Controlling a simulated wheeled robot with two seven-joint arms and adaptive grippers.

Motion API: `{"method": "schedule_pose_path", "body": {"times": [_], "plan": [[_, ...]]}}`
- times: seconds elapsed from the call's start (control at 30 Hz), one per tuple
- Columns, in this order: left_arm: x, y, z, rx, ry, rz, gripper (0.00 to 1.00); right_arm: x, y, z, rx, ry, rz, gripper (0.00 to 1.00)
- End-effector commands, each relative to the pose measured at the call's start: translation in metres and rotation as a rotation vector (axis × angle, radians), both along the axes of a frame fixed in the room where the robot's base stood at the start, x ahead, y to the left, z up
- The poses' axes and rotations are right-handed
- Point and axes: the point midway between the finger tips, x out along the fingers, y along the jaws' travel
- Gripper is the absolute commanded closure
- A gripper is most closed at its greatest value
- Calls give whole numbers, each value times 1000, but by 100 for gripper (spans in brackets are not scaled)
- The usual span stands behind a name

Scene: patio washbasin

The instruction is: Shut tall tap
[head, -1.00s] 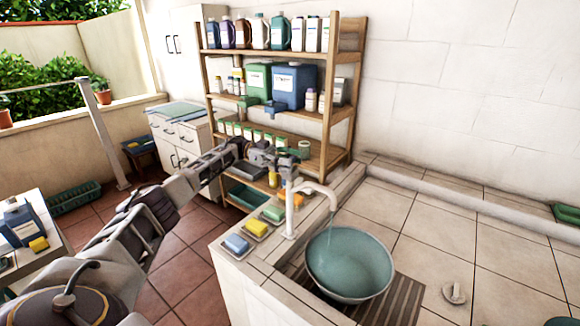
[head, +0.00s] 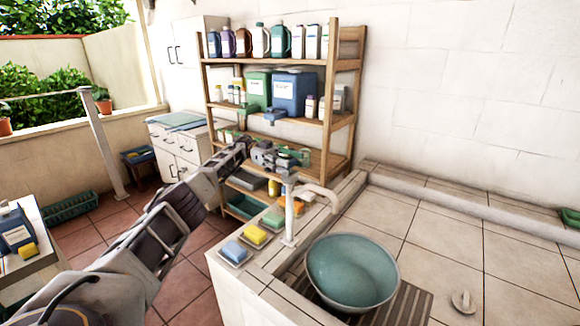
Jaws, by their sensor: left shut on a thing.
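The tall white tap (head: 289,215) stands upright at the left edge of the tiled basin counter. Its curved spout (head: 318,190) reaches right over a teal bowl (head: 352,268). No water stream shows below the spout. My left gripper (head: 290,162) is at the top of the tap, shut on what seems to be the tap's handle. The handle is mostly hidden by the fingers. My right gripper is not in view.
The bowl sits on a slatted grate (head: 415,305). Blue and yellow sponges (head: 233,251) lie on dishes left of the tap. A wooden shelf (head: 345,100) with bottles stands behind. A drain plug (head: 462,302) lies on the tiles at right.

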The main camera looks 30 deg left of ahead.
Motion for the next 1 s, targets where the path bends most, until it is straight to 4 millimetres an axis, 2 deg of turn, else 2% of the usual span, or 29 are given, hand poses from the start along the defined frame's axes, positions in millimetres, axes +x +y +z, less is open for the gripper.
{"method": "schedule_pose_path", "body": {"times": [0.23, 0.43, 0.47, 0.6, 0.87, 1.0], "plan": [[0, 0, 1, -1, -1, -5, 68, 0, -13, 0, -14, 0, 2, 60], [0, 0, 1, -1, -1, -4, 68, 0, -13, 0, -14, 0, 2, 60], [0, 0, 1, -1, -1, -4, 40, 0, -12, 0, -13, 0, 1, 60], [0, 0, 1, 0, -1, -4, 22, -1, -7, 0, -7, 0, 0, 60], [0, 0, 0, 0, 0, -4, 21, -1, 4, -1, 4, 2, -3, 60], [0, 0, 2, 0, 0, -4, 21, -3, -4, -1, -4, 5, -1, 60]]}}
